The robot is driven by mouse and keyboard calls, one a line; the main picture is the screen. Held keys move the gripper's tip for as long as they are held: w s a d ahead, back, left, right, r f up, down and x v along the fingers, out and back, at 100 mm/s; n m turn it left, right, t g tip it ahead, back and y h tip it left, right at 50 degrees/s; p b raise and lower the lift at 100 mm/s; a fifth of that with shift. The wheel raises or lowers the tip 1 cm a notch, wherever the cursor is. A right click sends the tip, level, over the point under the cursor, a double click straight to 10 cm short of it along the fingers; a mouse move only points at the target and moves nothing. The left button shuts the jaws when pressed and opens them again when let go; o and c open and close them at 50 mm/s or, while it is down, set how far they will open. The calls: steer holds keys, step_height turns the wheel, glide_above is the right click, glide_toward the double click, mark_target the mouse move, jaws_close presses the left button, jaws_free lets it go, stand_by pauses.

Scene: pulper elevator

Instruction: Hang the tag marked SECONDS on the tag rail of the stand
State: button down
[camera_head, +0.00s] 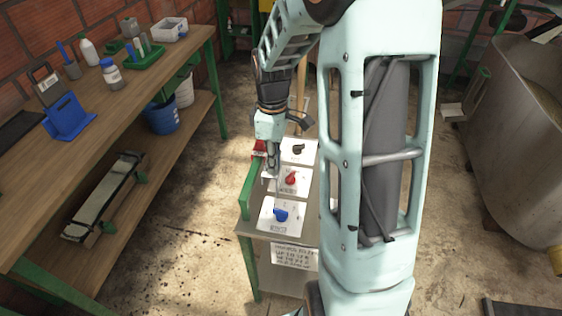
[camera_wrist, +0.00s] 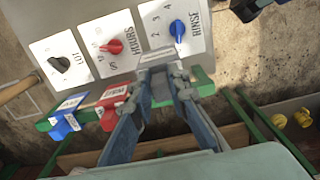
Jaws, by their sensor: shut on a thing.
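My gripper (camera_head: 270,172) is low over the stand (camera_head: 244,227), near its green rail. In the wrist view my gripper (camera_wrist: 160,72) is shut on a pale tag (camera_wrist: 158,56), held above the rail. Its marking cannot be read. The green tag rail (camera_wrist: 203,86) runs along the stand's edge. A red tag (camera_wrist: 112,108), apparently marked WASTE, and a blue tag (camera_wrist: 62,122) with unreadable lettering hang on it, left of my fingers. The red tag also shows in the head view (camera_head: 259,147). Whether the held tag touches the rail cannot be told.
The stand's top carries dial cards with a black knob (camera_head: 297,150), a red knob (camera_head: 291,180) and a blue knob (camera_head: 280,215). A printed notice (camera_head: 293,256) hangs at its front. A wooden bench (camera_head: 60,150) stands left and a metal tank (camera_head: 515,140) right; open floor lies between.

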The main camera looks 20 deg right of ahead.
steer(key=shift+w+a+b, duration=0.1)
steer(key=shift+w+a, duration=0.5)
steer(key=shift+a, duration=0.25)
steer(key=shift+w+a+b, duration=0.1)
steer(key=shift+w+a, duration=0.45)
steer(key=shift+a, duration=0.35)
steer(key=shift+w+a+b, duration=0.1)
steer(key=shift+w+a, duration=0.5)
steer(key=shift+a, duration=0.25)
steer(key=shift+a+f, duration=0.1)
steer(key=shift+f, duration=0.2)
steer(key=shift+f+b, duration=1.2)
steer(key=shift+f, duration=0.4)
steer(key=c, duration=1.8)
jaws_free()
steer(key=shift+o, duration=0.2)
step_height(320, 180, up, 12)
